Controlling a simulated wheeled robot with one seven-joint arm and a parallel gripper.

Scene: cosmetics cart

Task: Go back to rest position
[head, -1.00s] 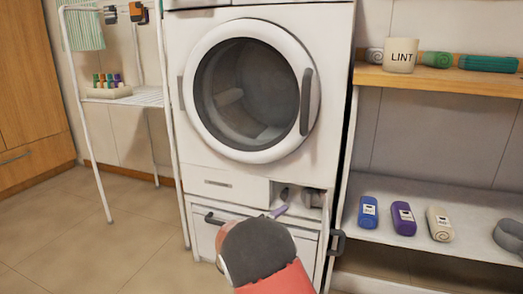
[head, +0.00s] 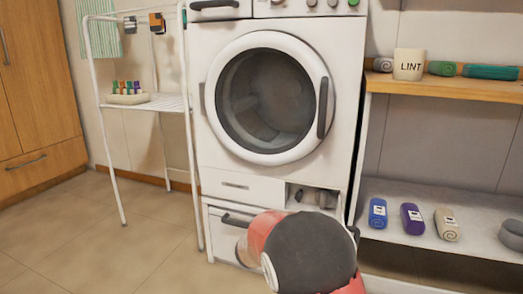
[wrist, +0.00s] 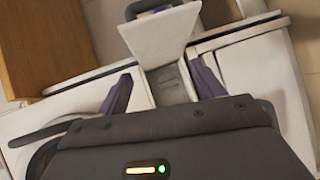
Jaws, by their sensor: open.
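The white washing machine (head: 281,184) stands in the middle of the head view, its round glass door (head: 265,100) shut. A small compartment (head: 309,196) at its lower right is uncovered, with dark parts inside. My red and black arm covers the area in front of it and hides my gripper in the head view. In the wrist view my gripper (wrist: 162,88) is open, its two purple fingers apart with nothing held. A white panel (wrist: 160,35) with a dark handle and a grey recess show beyond the fingers.
A shelf unit on the right holds a LINT cup (head: 409,64) on its wooden top and blue (head: 378,213), purple (head: 412,218) and beige (head: 447,224) rolls below. A white drying rack (head: 150,103) stands left. The tiled floor (head: 130,240) at left is clear.

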